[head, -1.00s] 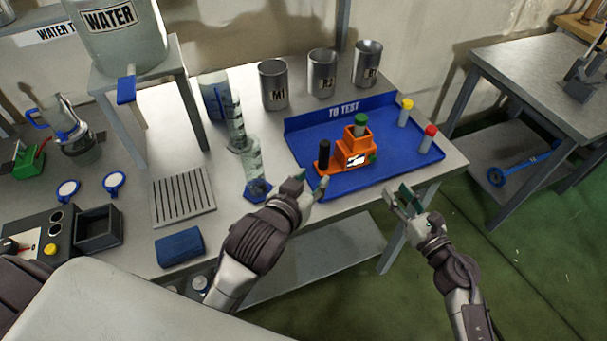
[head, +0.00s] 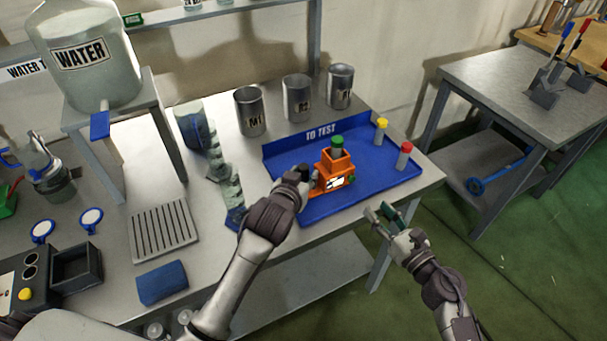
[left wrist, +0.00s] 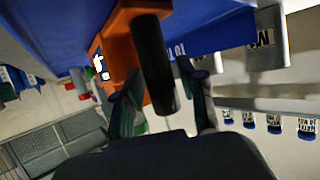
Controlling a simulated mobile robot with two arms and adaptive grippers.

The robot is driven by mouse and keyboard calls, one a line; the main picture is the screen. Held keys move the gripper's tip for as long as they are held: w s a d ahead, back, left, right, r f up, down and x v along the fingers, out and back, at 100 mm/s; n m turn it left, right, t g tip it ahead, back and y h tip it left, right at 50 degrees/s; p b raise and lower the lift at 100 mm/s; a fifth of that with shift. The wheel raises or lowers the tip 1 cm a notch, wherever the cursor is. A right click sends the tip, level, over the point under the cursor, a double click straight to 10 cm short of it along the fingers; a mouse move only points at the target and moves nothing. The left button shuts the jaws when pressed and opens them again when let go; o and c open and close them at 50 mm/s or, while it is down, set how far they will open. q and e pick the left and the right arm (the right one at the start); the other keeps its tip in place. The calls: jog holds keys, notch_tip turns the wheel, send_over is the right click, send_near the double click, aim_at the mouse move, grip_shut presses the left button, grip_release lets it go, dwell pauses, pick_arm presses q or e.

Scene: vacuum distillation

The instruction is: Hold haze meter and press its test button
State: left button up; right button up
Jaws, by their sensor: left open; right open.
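The orange haze meter (head: 333,172) stands on the blue "TO TEST" tray (head: 268,158), with a green-capped vial (head: 337,142) in its top. A white display faces front, and a small green button (head: 352,179) is on its right side. My left gripper (head: 306,178) is at the meter's left side and hides its black handle in the head view. In the left wrist view, the black handle (left wrist: 152,60) stands between the open fingers (left wrist: 160,92). Whether they touch it I cannot tell. My right gripper (head: 383,214) is open and empty, right of the meter, off the table's front edge.
Yellow-capped (head: 381,131) and red-capped (head: 404,155) vials stand at the tray's right. Metal beakers (head: 297,98) line the back. A slotted rack (head: 163,232) and blue cloth (head: 162,284) lie further left.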

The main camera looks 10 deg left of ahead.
pick_arm(q)
jog(key=shift+w+f, duration=0.1)
jog(key=shift+w, duration=0.2)
grip_shut()
dwell(0.4)
pick_arm(e)
jog(key=shift+s+d, duration=0.1)
jog(key=shift+s, duration=0.05)
jog(key=shift+c, duration=1.1)
jog(key=shift+n, duration=0.8)
jog(key=v, duration=0.4)
jog(key=shift+s+d, duration=0.2)
jog(key=shift+s, duration=0.1)
grip_shut()
pick_arm(q)
jog(key=shift+s, duration=0.1)
